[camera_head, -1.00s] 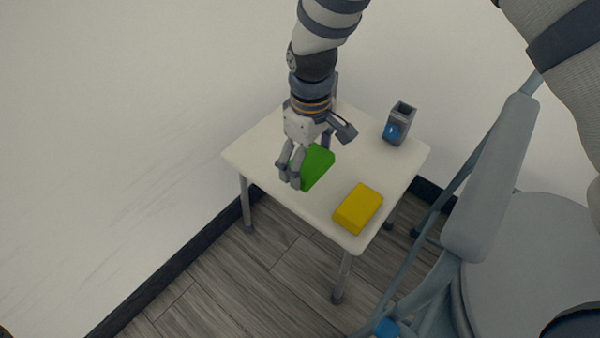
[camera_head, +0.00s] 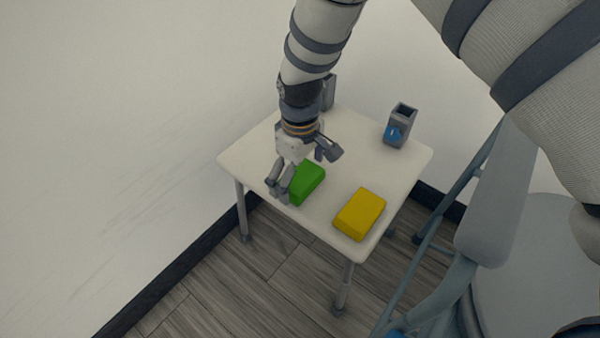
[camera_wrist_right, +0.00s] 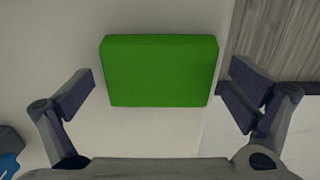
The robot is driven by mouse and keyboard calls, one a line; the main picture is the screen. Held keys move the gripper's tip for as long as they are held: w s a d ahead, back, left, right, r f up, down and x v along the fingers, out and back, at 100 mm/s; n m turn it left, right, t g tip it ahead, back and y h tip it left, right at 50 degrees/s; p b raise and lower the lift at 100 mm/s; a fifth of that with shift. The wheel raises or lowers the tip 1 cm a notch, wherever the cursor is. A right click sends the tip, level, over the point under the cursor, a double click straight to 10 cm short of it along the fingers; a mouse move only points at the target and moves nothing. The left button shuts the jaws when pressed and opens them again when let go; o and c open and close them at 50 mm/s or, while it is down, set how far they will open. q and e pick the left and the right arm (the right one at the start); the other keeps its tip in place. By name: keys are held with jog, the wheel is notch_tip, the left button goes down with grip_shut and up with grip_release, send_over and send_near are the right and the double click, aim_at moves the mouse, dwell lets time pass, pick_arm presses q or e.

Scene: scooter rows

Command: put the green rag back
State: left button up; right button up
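The green rag (camera_head: 308,184), a flat block shape, lies on the small white table (camera_head: 255,155) near its front left edge. In the right wrist view the green rag (camera_wrist_right: 160,70) is fully seen, with pale table around it. My right gripper (camera_head: 304,173) is just above the rag, coming from the top. Its fingers (camera_wrist_right: 160,95) are spread wide to either side of the rag, with a gap on both sides. In the head view the fingers hide part of the rag. My left gripper is not in view.
A yellow block (camera_head: 360,214) lies beside the rag on the right. A grey open-topped holder with a blue mark (camera_head: 400,128) stands at the table's back right. A white wall is behind the table.

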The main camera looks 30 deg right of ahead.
aim_at(300, 175)
jog(key=shift+r, duration=0.1)
notch_tip(300, 175, up, 12)
jog(key=p, duration=0.3)
jog(key=shift+p, duration=0.3)
